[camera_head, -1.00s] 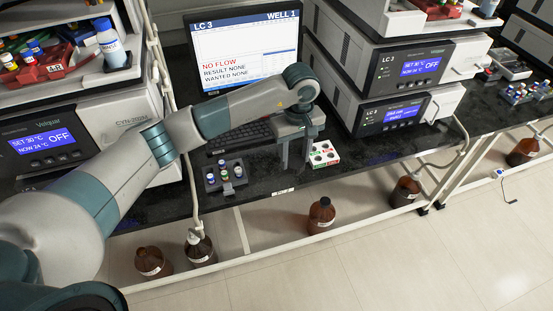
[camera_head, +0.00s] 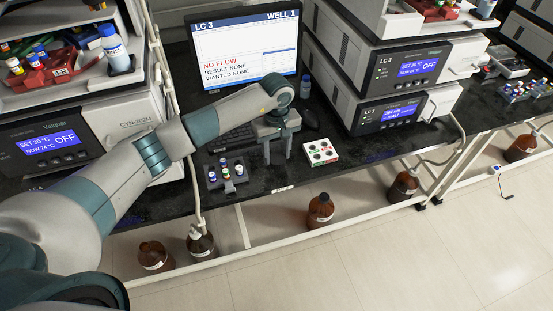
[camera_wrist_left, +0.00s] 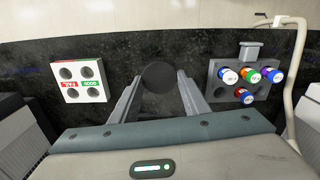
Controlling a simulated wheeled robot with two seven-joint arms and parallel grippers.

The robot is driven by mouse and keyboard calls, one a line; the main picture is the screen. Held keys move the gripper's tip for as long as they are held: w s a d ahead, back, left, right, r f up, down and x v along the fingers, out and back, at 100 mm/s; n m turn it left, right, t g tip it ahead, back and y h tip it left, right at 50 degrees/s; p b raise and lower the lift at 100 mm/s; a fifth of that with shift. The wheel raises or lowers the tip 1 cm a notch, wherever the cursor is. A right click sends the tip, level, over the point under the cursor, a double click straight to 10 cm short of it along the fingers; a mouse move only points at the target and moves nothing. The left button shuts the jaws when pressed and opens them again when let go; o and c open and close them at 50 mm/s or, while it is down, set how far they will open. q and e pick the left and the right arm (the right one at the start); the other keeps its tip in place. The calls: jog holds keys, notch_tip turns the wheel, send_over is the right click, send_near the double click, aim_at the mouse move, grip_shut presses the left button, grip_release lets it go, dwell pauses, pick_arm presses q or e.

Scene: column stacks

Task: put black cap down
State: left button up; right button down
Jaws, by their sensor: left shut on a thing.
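My left gripper (camera_head: 277,158) hangs over the black bench top, between a white holder and a grey vial rack. In the left wrist view its two fingers (camera_wrist_left: 160,84) are shut on the black cap (camera_wrist_left: 159,77), a round dark disc at the fingertips. I cannot make out the cap in the head view. The white holder (camera_head: 320,152) has several round holes and red and green labels; it also shows in the left wrist view (camera_wrist_left: 80,96). The grey rack (camera_head: 214,184) holds several vials with coloured caps, also in the left wrist view (camera_wrist_left: 217,90). My right gripper is out of view.
A monitor (camera_head: 245,50) and keyboard (camera_head: 237,139) stand behind the gripper. Instrument stacks (camera_head: 410,68) flank the space on both sides. A pale tube (camera_head: 196,175) runs down beside the grey rack. Brown bottles (camera_head: 321,211) stand below the bench edge. Bench between rack and holder is bare.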

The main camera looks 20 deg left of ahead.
aim_at(277, 157)
pick_arm(q)
notch_tip(277, 157, down, 3)
jog(key=shift+r+p, duration=0.1)
jog(key=shift+p, duration=0.55)
jog(key=shift+f, duration=0.2)
jog(key=shift+f+b, duration=0.2)
jog(key=shift+b, duration=0.15)
jog(key=o, duration=1)
jog(key=shift+r, duration=0.2)
